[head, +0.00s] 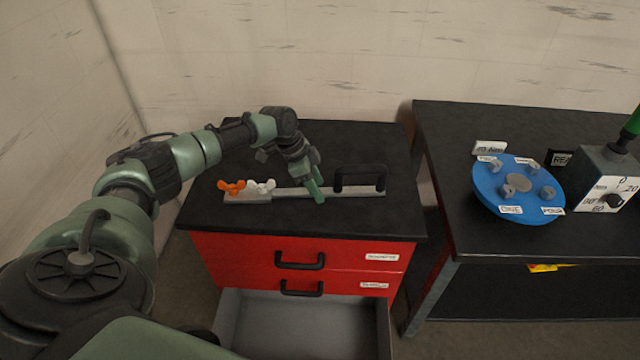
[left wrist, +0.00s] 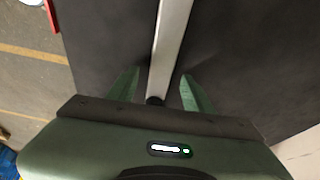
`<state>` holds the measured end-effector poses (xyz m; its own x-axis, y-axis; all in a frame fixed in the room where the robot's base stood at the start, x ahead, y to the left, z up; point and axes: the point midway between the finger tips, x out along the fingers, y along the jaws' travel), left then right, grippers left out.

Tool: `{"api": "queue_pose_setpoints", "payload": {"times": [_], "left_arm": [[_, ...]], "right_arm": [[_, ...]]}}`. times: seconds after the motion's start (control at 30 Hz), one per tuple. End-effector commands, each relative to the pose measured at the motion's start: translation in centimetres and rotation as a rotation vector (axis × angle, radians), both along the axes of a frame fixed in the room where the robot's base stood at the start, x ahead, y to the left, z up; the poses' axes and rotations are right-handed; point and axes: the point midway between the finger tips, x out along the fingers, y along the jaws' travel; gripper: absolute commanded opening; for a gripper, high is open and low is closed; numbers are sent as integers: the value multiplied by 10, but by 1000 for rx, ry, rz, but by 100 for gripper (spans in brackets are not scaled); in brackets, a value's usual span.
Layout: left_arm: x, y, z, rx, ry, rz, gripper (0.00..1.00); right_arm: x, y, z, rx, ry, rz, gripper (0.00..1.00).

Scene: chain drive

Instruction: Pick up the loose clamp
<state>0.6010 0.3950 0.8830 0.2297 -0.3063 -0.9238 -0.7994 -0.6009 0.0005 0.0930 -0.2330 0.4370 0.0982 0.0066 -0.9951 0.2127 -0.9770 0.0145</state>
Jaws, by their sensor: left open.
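The loose clamp lies on the black top of the red cabinet in the head view. It has a long grey bar (head: 287,193), an orange winged knob (head: 231,187) and a pale winged knob (head: 261,187) at its left end, and a black arched part (head: 360,178) near its right end. My left gripper (head: 317,190) is open over the middle of the bar. In the left wrist view the bar (left wrist: 170,45) runs between the two green fingers (left wrist: 160,92), with gaps on both sides. I cannot tell how far down the fingers reach. My right gripper is not in view.
The cabinet top (head: 345,142) is otherwise clear. The cabinet's lower drawer (head: 300,325) is open and looks empty. On the black table to the right stand a blue disc (head: 490,185) with labelled pegs and a grey box with a dial (head: 605,180). A wall is behind.

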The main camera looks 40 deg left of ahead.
Motion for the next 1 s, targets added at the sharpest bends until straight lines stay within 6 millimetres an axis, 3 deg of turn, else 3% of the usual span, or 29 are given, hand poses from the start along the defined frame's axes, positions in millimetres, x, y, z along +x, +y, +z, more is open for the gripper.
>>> {"api": "queue_pose_setpoints", "payload": {"times": [0.37,0.5,0.57,1.0], "left_arm": [[-1,0,-2,0,1,0,51],[-1,0,-1,0,1,0,12],[-1,0,-1,0,1,0,0],[0,0,-1,0,1,0,0]], "right_arm": [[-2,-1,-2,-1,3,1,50],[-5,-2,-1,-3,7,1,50],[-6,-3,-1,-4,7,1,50],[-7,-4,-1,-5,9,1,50]]}}
